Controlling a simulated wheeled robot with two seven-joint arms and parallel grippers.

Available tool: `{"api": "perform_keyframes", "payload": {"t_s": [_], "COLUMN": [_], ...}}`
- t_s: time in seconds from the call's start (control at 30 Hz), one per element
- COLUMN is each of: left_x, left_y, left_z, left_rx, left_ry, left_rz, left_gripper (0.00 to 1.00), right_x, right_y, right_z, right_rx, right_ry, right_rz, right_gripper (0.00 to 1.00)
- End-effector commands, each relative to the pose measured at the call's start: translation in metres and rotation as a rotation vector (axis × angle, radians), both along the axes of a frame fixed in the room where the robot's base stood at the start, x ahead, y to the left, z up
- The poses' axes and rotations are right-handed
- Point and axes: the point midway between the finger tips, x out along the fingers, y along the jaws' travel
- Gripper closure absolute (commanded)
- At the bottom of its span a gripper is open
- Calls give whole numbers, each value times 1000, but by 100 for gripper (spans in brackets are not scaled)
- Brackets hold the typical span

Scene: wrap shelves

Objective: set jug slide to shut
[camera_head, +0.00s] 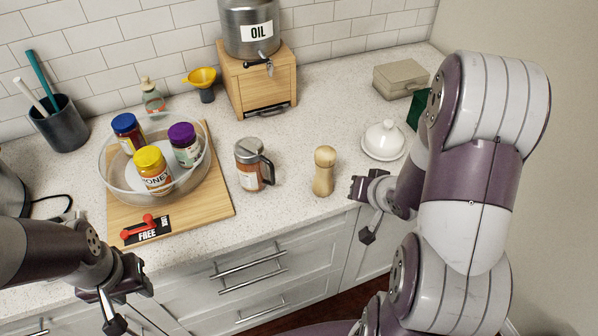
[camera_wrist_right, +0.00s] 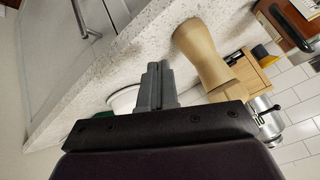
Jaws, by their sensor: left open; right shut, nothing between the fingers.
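The jug (camera_head: 250,168) stands upright on the counter right of the wooden board. It has a clear body with brown contents, a pale label, a dark handle on its right and a grey lid (camera_head: 246,149). The slide on the lid is too small to tell its position. In the right wrist view, a dark handle, likely the jug's (camera_wrist_right: 285,25), shows at the upper right. My left gripper (camera_head: 114,308) is open and empty at the front edge, lower left, apart from the jug. My right gripper (camera_head: 368,220) is shut and empty, right of the jug; its closed fingers show in the wrist view (camera_wrist_right: 156,87).
A wooden mill (camera_head: 324,171) stands between the jug and my right gripper. A glass bowl (camera_head: 104,172) of jars sits on the board (camera_head: 217,203) at left. An oil dispenser (camera_head: 249,30) on a wooden box (camera_head: 285,88) is behind; a white domed dish (camera_head: 384,141) is right.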

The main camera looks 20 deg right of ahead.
Motion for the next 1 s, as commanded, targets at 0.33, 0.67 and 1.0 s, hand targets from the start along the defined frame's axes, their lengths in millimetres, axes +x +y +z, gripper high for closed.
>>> {"api": "perform_keyframes", "payload": {"t_s": [0.33,0.67,1.0], "left_x": [0,0,0], "left_y": [0,0,0], "left_z": [-26,-35,-30], "left_rx": [0,0,0], "left_ry": [-1,-1,-1], "left_rz": [0,0,0], "left_gripper": [57,57,57], "right_x": [15,-6,44], "right_y": [46,83,119], "right_z": [17,66,69], "right_rx": [577,1176,1179], "right_ry": [-332,-412,-409], "right_rz": [10,68,74], "right_gripper": [100,100,100]}}
